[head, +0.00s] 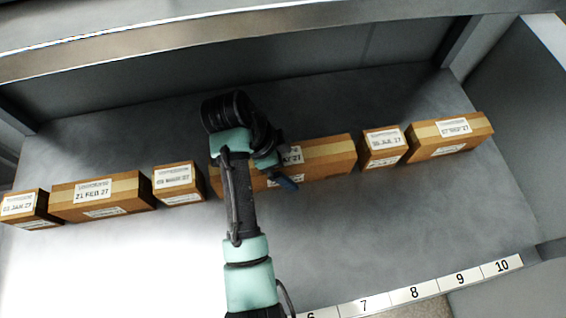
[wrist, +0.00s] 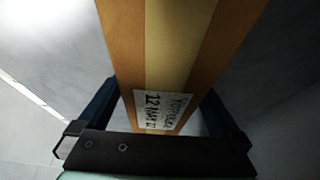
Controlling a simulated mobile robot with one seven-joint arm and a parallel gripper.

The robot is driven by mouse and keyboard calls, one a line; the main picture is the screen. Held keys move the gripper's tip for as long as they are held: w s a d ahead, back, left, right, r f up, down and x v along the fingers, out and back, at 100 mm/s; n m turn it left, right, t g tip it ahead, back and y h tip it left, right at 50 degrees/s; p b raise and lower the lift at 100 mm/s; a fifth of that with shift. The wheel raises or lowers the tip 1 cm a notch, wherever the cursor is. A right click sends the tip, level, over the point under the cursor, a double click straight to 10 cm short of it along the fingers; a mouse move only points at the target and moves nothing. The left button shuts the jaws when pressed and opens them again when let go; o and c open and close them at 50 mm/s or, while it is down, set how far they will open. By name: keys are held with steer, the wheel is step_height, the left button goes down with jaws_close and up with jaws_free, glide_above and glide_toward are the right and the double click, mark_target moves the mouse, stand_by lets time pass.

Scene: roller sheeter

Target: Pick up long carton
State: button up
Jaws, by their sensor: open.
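The long carton (head: 325,157) under my gripper is brown with a tan tape strip along its top and white labels. It lies in the middle of a row on the grey shelf, its left part hidden by my arm. In the wrist view the carton (wrist: 178,45) runs away from me between the two dark fingers, with a date label, partly legible, near the palm. My gripper (head: 279,172) is open over the carton, one finger on each side. I cannot tell whether either finger touches it. The gripper also shows in the wrist view (wrist: 160,90).
Two other long cartons lie at left (head: 103,196) and right (head: 450,136). Small cartons stand at far left (head: 32,208), left of my arm (head: 178,183) and right of the middle carton (head: 384,146). A numbered strip (head: 414,292) edges the shelf front. A metal beam (head: 230,45) crosses above.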

steer(key=shift+d+f, duration=0.25)
steer(key=shift+f, duration=0.4)
steer(key=shift+w, duration=0.1)
jaws_close()
